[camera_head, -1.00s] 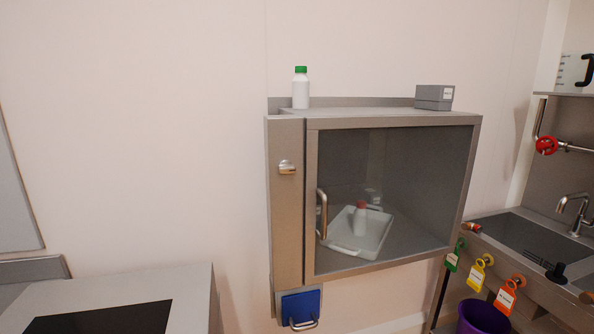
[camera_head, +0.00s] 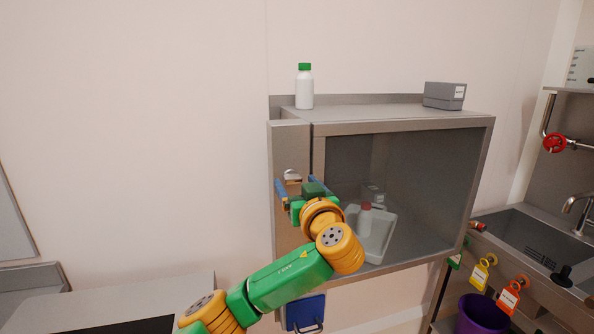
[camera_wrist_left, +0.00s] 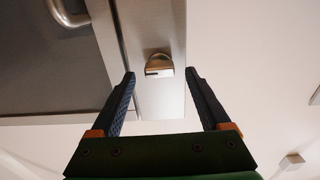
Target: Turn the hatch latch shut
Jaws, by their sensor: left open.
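The hatch latch (camera_head: 292,175) is a small metal knob on the narrow steel panel (camera_head: 290,148) left of the hatch window. It also shows in the left wrist view (camera_wrist_left: 158,67), centred ahead of the fingers. My left gripper (camera_head: 295,186) is open, with its two blue fingers reaching toward the latch, one to each side. In the wrist view nothing is held between the fingers, and I cannot tell whether either touches the latch. The hatch window (camera_head: 440,180) is framed in steel. Its bar handle (camera_wrist_left: 67,14) shows in the wrist view and is hidden by my arm in the head view.
Behind the window is a white tray (camera_head: 380,240) with a red-capped bottle (camera_head: 364,220). A green-capped bottle (camera_head: 304,90) and a grey box (camera_head: 444,95) stand on the cabinet top. A blue flap (camera_head: 305,311) hangs below. A sink bench (camera_head: 520,240) is at right.

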